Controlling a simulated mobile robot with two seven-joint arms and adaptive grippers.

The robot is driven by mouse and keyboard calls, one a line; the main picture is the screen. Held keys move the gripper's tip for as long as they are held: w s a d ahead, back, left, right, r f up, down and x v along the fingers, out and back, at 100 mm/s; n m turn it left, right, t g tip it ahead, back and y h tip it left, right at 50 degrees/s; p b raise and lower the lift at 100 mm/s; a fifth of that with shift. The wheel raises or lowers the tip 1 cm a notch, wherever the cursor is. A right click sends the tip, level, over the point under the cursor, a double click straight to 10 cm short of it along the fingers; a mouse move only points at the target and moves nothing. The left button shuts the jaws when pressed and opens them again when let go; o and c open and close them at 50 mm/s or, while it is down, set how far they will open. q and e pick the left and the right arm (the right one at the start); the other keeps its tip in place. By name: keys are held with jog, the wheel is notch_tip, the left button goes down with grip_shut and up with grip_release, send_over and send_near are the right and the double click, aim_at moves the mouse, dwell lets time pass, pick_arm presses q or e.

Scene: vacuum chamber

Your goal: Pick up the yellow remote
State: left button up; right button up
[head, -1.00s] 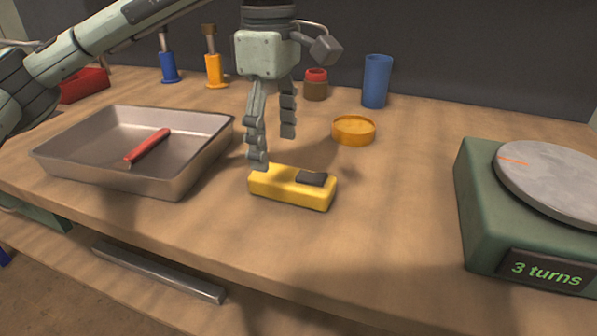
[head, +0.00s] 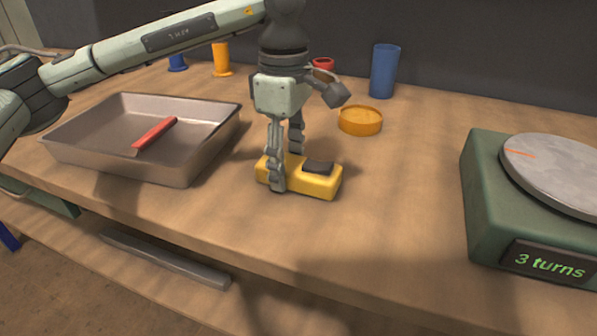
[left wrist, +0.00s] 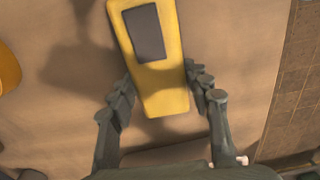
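The yellow remote (head: 318,184) lies flat on the wooden bench, with a dark rectangular patch on its top. My left gripper (head: 286,180) is lowered over the left end of the remote, one finger on the near side and one on the far side. In the left wrist view the remote (left wrist: 165,85) reaches in between the two open fingers of the left gripper (left wrist: 160,88). Its near end lies between the fingertips, which are close to its sides; I cannot tell whether they touch. My right gripper is not in view.
A metal tray (head: 75,150) holding a red-handled tool (head: 155,133) stands at left. An orange round lid (head: 360,121) and a blue cup (head: 384,71) are behind the remote. A green turntable unit (head: 483,215) reading "3 turns" is at right. The bench right of the remote is clear.

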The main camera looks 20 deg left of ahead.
pick_arm(q)
jog(key=c, duration=0.7)
jog(key=shift+r, duration=0.1)
jog(key=shift+c, duration=0.2)
